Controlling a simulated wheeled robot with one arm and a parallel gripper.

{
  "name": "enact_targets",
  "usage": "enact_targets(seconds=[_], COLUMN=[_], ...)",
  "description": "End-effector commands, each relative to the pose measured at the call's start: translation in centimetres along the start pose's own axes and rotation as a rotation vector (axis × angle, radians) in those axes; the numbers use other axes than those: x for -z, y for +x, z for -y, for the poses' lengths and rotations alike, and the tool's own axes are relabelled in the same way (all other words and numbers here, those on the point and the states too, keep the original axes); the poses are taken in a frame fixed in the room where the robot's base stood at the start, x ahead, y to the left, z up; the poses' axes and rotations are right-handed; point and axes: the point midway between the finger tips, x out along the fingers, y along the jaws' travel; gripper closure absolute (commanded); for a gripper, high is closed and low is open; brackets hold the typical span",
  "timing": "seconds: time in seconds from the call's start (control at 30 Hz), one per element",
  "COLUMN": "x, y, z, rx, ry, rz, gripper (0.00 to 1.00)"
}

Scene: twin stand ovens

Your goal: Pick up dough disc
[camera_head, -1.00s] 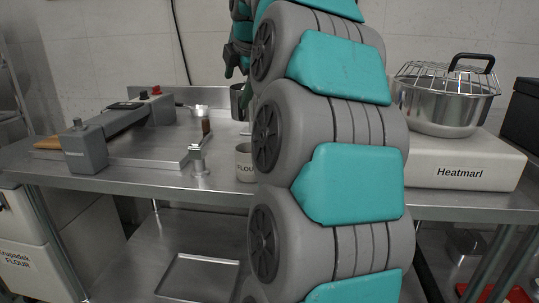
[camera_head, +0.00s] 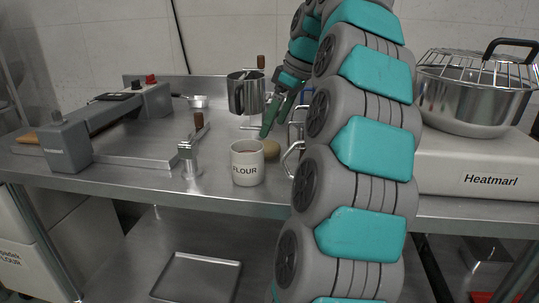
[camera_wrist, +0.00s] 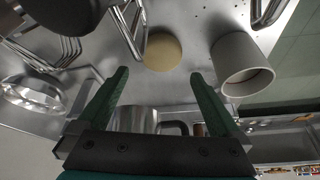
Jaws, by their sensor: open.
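The dough disc (camera_head: 271,149) is a small round tan piece on the steel table, just behind and right of the white flour cup (camera_head: 248,164). In the wrist view the dough disc (camera_wrist: 162,52) lies ahead of the fingertips, near the middle. My gripper (camera_head: 279,121) has green fingers and is above and behind the dough disc, apart from it. In the wrist view my gripper (camera_wrist: 161,76) is open and empty, its two fingers spread to either side of the disc.
A steel pitcher (camera_head: 245,93) stands behind. A press machine (camera_head: 105,125) is at left and a pot (camera_head: 472,98) on a Heatmarl unit at right.

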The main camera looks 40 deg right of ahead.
Motion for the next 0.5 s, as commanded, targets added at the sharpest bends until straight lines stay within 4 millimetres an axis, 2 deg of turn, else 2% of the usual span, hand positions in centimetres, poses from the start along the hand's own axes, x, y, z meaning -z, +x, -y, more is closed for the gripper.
enact_targets(seconds=[0.03,0.27,0.5], x=[-0.1,-0.2,-0.5], y=[0.7,1.1,3.2], z=[0.0,0.0,0.1], rx=[0.001,0.0,0.0], ry=[-0.001,-0.001,-0.001], rz=[0.001,0.0,0.0], gripper=[0.0,0.0,0.0])
